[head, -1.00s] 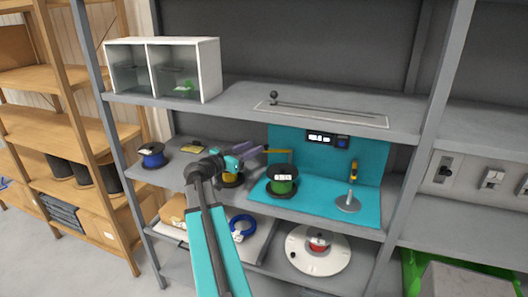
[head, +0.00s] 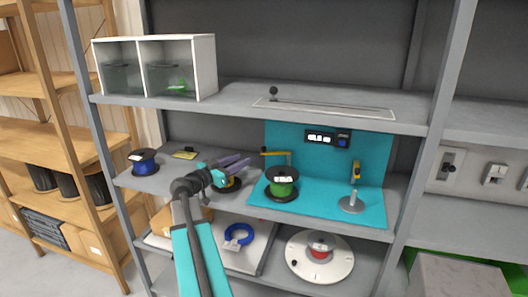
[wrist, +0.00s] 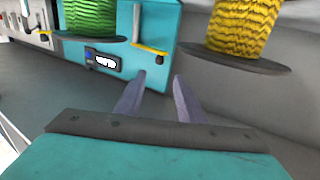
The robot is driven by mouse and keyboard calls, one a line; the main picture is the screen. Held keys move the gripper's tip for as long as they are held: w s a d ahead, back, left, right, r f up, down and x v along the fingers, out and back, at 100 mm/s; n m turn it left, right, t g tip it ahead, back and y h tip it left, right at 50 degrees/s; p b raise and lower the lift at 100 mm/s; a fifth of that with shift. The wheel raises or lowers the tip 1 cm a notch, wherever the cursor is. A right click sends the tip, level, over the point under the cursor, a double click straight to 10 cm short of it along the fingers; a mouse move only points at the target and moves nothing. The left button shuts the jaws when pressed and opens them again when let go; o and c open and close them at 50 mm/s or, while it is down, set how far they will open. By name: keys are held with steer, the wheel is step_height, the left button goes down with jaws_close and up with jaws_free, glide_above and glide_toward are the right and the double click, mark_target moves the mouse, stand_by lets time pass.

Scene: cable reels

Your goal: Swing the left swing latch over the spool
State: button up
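The left swing latch is a yellow arm (head: 272,153) on a post at the teal station (head: 325,190). It points left, away from the green spool (head: 284,190), which sits upright to the right of and in front of the post. In the wrist view, the picture is turned over: the latch arm (wrist: 150,49) ends in a dark tip, and the green spool (wrist: 90,18) is at left. My gripper (head: 246,162) is left of the latch; in the wrist view my gripper (wrist: 159,76) is open and empty, its purple fingers pointing towards the latch without visible contact.
A yellow spool (wrist: 240,25) stands close to my fingers and is partly hidden by them in the head view. The right latch (head: 356,172) stands by an empty spindle (head: 350,203). A blue spool (head: 145,162) is at the left. The upper shelf (head: 225,108) lies above my gripper.

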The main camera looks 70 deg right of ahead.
mark_target(264, 148)
steer(key=shift+s+d, duration=0.1)
steer(key=shift+d, duration=0.05)
steer(key=p+x, duration=0.5)
steer(key=x, duration=0.8)
steer(key=shift+s+d, duration=0.25)
steer(key=shift+d, duration=0.1)
steer(key=shift+c, duration=0.3)
